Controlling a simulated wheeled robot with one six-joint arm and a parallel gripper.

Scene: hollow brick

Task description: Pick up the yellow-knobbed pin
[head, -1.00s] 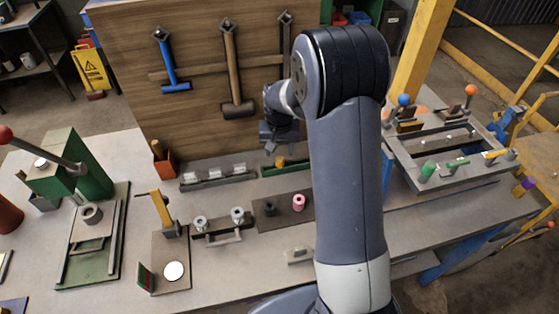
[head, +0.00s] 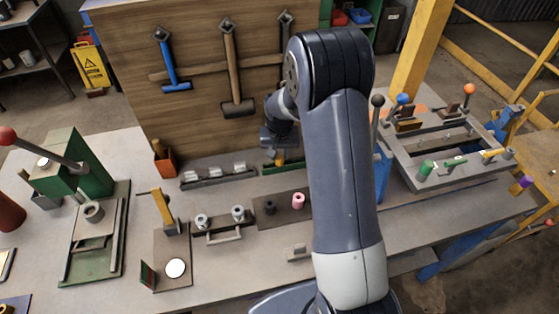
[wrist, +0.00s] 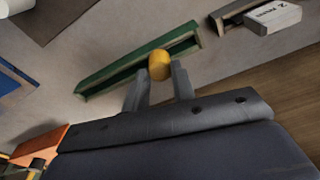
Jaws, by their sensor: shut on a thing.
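The yellow-knobbed pin shows as a rounded yellow knob (wrist: 159,65) between my fingertips in the wrist view. In the head view its knob (head: 280,157) is a small yellow spot just under my gripper (head: 280,142). My gripper, seen in the wrist view (wrist: 160,80), is shut on the knob. The knob is at the green tray (wrist: 110,73), a long narrow rail-like holder, which also shows in the head view (head: 297,163). The pin's shaft is hidden, and I cannot tell whether it still touches the tray.
A grey tray with white blocks (head: 215,174) lies left of the green tray. The wooden tool board (head: 190,100) rises close behind.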

